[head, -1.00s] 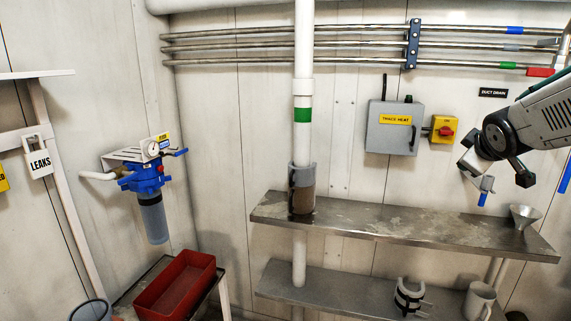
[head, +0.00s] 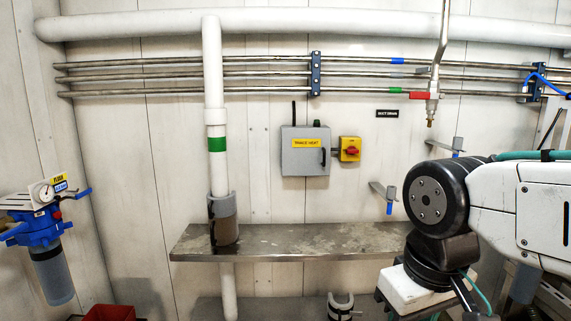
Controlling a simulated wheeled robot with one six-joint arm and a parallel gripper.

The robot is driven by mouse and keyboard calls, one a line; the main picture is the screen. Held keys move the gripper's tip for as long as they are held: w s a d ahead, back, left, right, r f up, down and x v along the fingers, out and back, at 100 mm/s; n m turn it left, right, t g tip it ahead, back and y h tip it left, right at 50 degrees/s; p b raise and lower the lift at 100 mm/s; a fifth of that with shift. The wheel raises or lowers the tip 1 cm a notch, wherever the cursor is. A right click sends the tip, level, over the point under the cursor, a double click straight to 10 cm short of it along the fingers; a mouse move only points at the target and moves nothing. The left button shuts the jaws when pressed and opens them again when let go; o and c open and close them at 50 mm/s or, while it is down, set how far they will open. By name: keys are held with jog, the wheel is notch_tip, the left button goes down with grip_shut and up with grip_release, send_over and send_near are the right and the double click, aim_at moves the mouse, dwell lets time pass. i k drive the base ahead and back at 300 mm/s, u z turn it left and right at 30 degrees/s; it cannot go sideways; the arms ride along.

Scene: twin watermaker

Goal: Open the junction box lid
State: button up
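The junction box is a grey box (head: 305,157) with a yellow TRACE HEAT label, fixed to the back wall right of the vertical white pipe. Its lid looks shut, with a dark handle (head: 323,157) on the right side of its front. My arm fills the lower right of the head view, with a large black round joint well to the right of the box and lower. My gripper's fingers do not show. The box is fully visible, with nothing in front of it.
A yellow switch with a red knob (head: 351,150) sits just right of the box. A metal shelf (head: 290,240) runs below it. A blue-handled valve (head: 386,198) and a hanging drain pipe with a red-handled valve (head: 432,100) are to the right. Wall before the box is clear.

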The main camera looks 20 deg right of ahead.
aim_at(306, 152)
jog(key=u, duration=0.05)
jog(key=k, duration=0.55)
jog(key=z, duration=0.95)
jog(key=i, duration=1.25)
jog(key=u, duration=0.2)
